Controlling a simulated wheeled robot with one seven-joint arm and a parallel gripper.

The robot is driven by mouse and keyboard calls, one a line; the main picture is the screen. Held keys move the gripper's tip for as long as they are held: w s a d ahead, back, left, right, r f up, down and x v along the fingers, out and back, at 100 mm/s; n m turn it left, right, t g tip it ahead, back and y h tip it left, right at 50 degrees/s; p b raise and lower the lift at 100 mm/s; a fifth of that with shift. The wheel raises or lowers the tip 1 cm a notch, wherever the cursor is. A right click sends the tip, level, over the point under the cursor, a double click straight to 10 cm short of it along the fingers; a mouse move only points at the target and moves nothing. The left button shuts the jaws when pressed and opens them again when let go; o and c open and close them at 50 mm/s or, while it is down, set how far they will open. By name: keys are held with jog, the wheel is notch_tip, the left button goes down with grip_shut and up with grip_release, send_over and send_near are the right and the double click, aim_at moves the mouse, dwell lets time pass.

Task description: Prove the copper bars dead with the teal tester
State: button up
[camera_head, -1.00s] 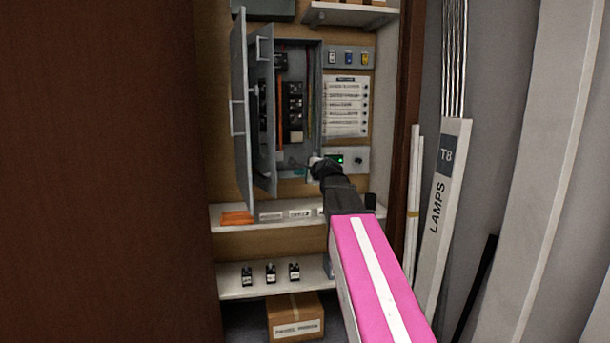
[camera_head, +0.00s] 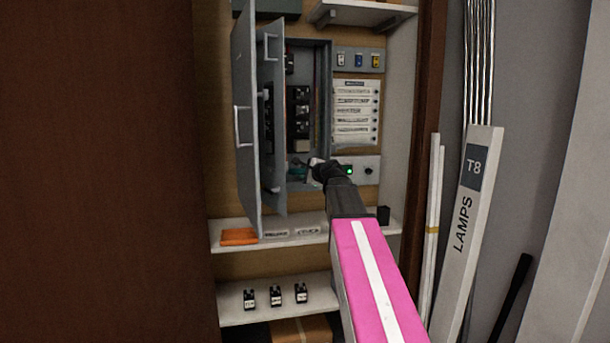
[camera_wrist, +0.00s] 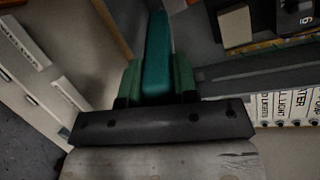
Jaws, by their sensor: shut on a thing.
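My gripper (camera_head: 318,166) is at the lower part of the open grey cabinet (camera_head: 327,100), at the end of my pink arm. In the wrist view my gripper (camera_wrist: 156,85) is shut on the teal tester (camera_wrist: 157,50), which points away between the two green fingers. In the head view only a small teal bit of the tester (camera_head: 297,171) shows left of the gripper. Inside the cabinet, black breakers (camera_head: 301,110) stand in a column. I cannot make out the copper bars; the open doors and the dark inside hide much of it.
Two open grey doors (camera_head: 245,120) stand left of the gripper. A panel with a green light (camera_head: 349,170) is close on its right. Small black devices (camera_head: 275,295) stand on the lower shelf. Lamp boxes (camera_head: 470,215) lean at right.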

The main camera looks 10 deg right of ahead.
jog(key=w, duration=0.7)
jog(key=shift+w, duration=1)
dwell(2.0)
